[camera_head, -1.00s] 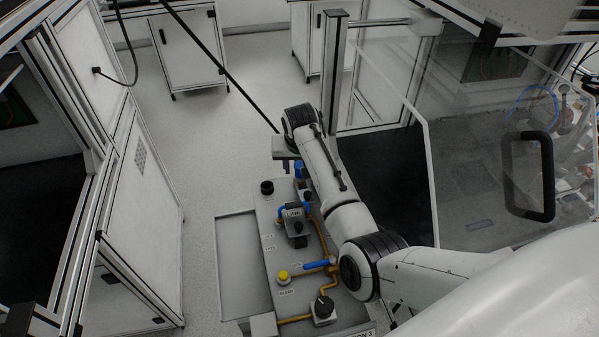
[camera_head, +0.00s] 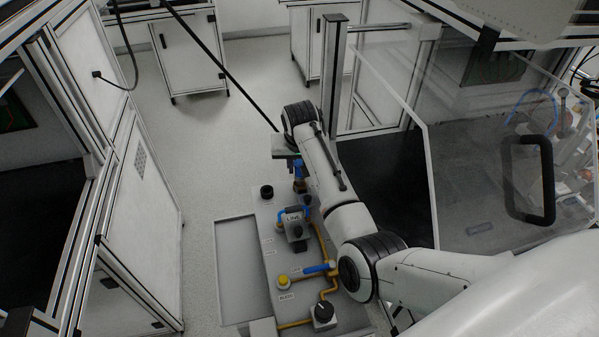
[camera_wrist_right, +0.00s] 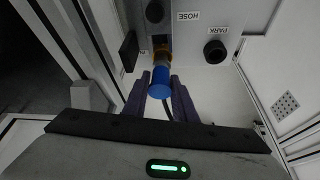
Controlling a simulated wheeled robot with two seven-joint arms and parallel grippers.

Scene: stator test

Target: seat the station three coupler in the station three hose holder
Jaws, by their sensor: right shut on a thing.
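The blue coupler (camera_wrist_right: 159,82) is between the two dark fingers of my right gripper (camera_wrist_right: 160,98), which is shut on it. A brass fitting (camera_wrist_right: 162,52) lies in line with the coupler's far end; I cannot tell whether they are joined. The coupler also shows in the head view (camera_head: 299,169), just below my right gripper (camera_head: 288,152), whose fingers are mostly hidden. A black round socket (camera_wrist_right: 215,51) stands beside the PARK label, and a black round part (camera_wrist_right: 155,12) stands near the HOSE label. I cannot tell which is the hose holder. My left gripper is not in view.
The station panel (camera_head: 266,225) carries a LINE box (camera_head: 295,218), a blue-handled valve (camera_head: 318,269), a yellow button (camera_head: 283,281) and a black knob (camera_head: 323,312). A clear door (camera_head: 470,190) with a black handle (camera_head: 530,180) stands at the right.

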